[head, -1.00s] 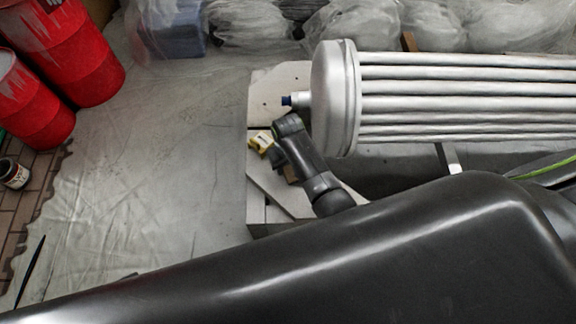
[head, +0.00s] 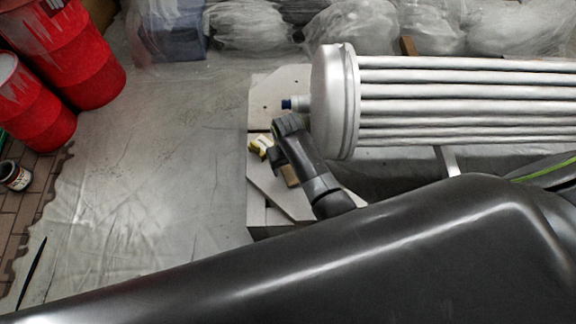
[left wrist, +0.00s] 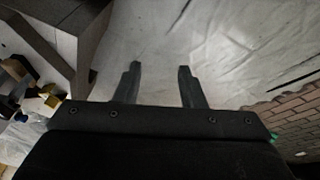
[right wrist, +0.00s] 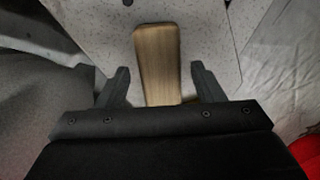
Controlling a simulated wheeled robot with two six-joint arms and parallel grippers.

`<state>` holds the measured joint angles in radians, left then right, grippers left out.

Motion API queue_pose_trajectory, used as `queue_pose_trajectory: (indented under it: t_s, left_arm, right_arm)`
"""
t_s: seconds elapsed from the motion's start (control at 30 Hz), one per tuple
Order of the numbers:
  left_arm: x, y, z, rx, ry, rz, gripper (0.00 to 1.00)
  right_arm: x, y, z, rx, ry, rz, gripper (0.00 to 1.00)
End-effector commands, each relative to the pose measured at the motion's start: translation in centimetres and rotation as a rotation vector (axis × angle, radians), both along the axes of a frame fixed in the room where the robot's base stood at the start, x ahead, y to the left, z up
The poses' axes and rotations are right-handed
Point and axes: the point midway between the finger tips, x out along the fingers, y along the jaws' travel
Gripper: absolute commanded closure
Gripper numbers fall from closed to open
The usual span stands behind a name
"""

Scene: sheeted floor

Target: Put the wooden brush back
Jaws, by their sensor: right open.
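The wooden brush (right wrist: 157,60) shows in the right wrist view as a plain wooden block lying on a pale speckled board (right wrist: 212,42). My right gripper (right wrist: 160,68) is open, with one finger on each side of the brush and a gap to both. The near end of the brush is hidden behind the gripper body. In the head view a bit of the brush (head: 291,175) shows beside my right gripper (head: 268,152), at the left end of the board. My left gripper (left wrist: 160,68) is open and empty over the sheeted floor, seen in the left wrist view.
A silver ribbed tube unit (head: 335,100) stands right beside my right arm. Red drums (head: 75,60) and a small can (head: 15,175) are at the left. The sheeted floor (head: 160,170) between is clear.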

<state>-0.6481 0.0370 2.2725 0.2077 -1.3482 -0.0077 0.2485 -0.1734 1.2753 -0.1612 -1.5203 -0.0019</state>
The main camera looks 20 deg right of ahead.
Motion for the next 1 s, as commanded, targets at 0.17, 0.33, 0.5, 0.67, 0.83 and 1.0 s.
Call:
queue_pose_trajectory:
  t_s: [0.17, 0.33, 0.5, 0.67, 0.83, 1.0]
  left_arm:
    - [-0.6, 0.6, -1.2, 0.025, 0.077, 0.008, 0.64]
    - [-1.4, 1.0, -2.6, 0.05, 0.141, 0.012, 0.64]
    - [-1.8, 1.2, -3.5, 0.062, 0.177, 0.013, 0.64]
    - [-2.0, 1.3, -3.8, 0.068, 0.188, 0.013, 0.64]
    - [-2.0, 1.3, -3.9, 0.068, 0.188, 0.013, 0.64]
    - [-2.0, 1.3, -3.9, 0.068, 0.188, 0.013, 0.64]
  right_arm:
    - [0.0, 0.0, 4.4, 0.001, -0.004, 0.0, 0.39]
    - [0.0, 0.0, 7.7, 0.0, -0.003, -0.001, 0.39]
    - [0.0, 0.0, 9.6, 0.0, -0.001, 0.0, 0.39]
    - [0.0, 0.0, 10.1, 0.0, 0.0, 0.0, 0.39]
    - [0.0, 0.0, 10.1, 0.0, 0.0, 0.0, 0.39]
    - [-1.5, -1.5, 9.3, 0.01, -0.026, -0.031, 0.39]
